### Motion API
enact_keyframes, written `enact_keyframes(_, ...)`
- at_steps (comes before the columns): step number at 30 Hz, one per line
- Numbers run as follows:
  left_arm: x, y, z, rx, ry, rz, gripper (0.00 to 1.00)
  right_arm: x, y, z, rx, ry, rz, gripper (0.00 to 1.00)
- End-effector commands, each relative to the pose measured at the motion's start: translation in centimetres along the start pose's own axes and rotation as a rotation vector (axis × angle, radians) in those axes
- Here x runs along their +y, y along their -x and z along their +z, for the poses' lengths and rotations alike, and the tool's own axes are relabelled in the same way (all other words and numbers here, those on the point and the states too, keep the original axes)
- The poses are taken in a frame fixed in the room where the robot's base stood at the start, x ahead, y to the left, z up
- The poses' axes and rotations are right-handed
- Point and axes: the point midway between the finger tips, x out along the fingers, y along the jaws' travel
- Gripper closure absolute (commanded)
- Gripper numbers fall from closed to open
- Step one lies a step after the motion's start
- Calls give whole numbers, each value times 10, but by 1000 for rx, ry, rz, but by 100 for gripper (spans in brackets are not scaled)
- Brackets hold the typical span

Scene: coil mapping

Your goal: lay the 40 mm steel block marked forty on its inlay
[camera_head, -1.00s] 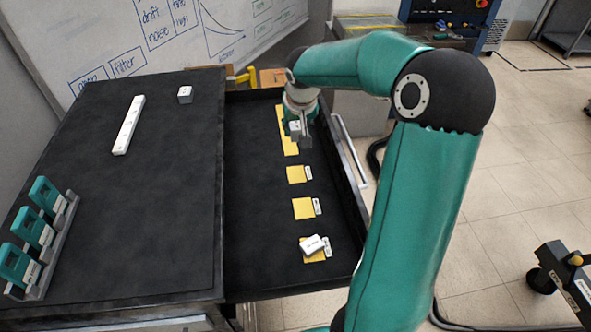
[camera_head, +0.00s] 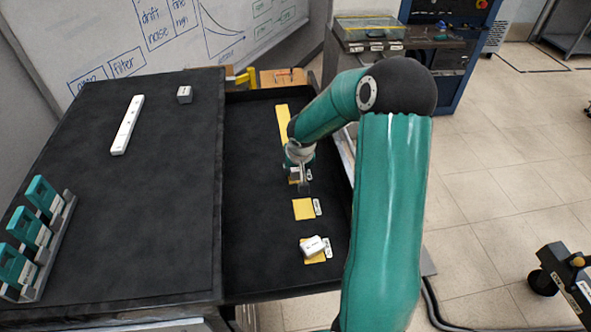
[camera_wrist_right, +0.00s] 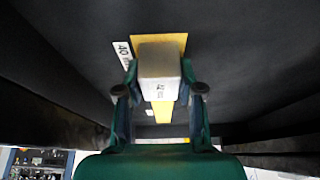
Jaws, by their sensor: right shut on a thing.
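My right gripper (camera_head: 299,183) is over the second inlay from the back in the black drawer. In the right wrist view, it (camera_wrist_right: 158,92) is shut on a pale block (camera_wrist_right: 158,65), the steel block, with small dark print on its face. The yellow inlay (camera_wrist_right: 175,42) shows behind the block, with a white label (camera_wrist_right: 123,54) reading 40 beside it. In the head view the gripper hides most of this inlay, but its label (camera_head: 309,174) shows. I cannot tell whether the block touches the inlay. My left gripper is out of view.
The drawer also has a long yellow inlay (camera_head: 283,118), a bare square inlay (camera_head: 303,209) and a front inlay under a tilted white block (camera_head: 313,245). A white bar (camera_head: 127,125), a small grey block (camera_head: 185,94) and a rack of green pieces (camera_head: 42,230) are on the left top.

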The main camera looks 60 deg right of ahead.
Motion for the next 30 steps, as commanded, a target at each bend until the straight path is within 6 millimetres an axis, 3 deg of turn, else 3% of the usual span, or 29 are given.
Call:
enact_keyframes(8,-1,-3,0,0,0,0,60,0,-2,0,2,-1,0,100)
enact_keyframes(9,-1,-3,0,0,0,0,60,0,-2,0,1,-1,0,62)
enact_keyframes(13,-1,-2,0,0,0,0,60,0,-1,0,1,0,0,40)
enact_keyframes(25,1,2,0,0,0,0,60,0,2,-1,0,1,0,38)
enact_keyframes(30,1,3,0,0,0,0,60,-1,22,-2,6,0,-1,38)
